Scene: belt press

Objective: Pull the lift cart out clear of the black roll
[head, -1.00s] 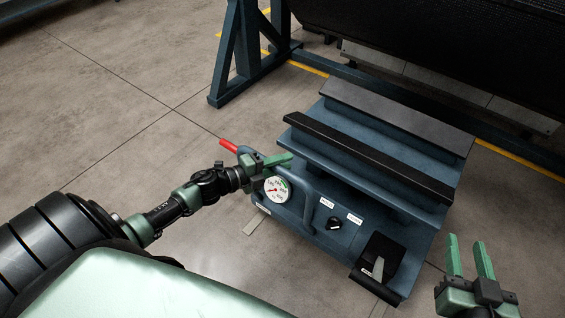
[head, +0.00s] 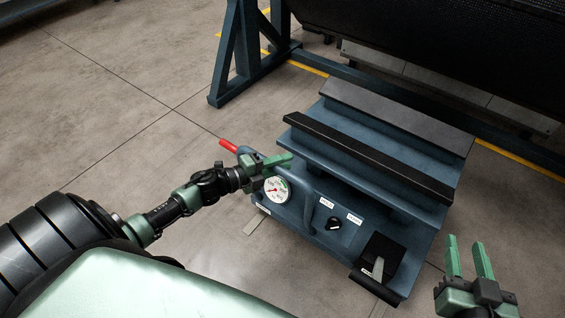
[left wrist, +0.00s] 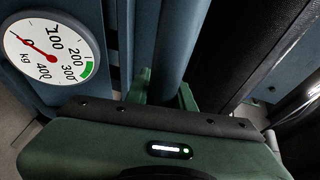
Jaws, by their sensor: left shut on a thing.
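The blue lift cart (head: 337,240) stands on the floor in front of the black roll (head: 440,45), with its two dark top rails (head: 365,155) clear of the roll in the head view. My left gripper (head: 272,162) is shut on the cart's blue handle bar, at its upper left end. In the left wrist view the green fingers (left wrist: 165,92) lie either side of the blue bar (left wrist: 178,45). The round dial (head: 276,189) sits just below the gripper; it also shows in the left wrist view (left wrist: 50,50). My right gripper (head: 469,260) is open and empty, right of the cart.
A blue frame stand (head: 240,55) carries the roll, with a low beam running right behind the cart. A red-tipped lever (head: 229,146) sticks out at the cart's left, and a black pedal (head: 378,265) is at its front. Floor at left is free.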

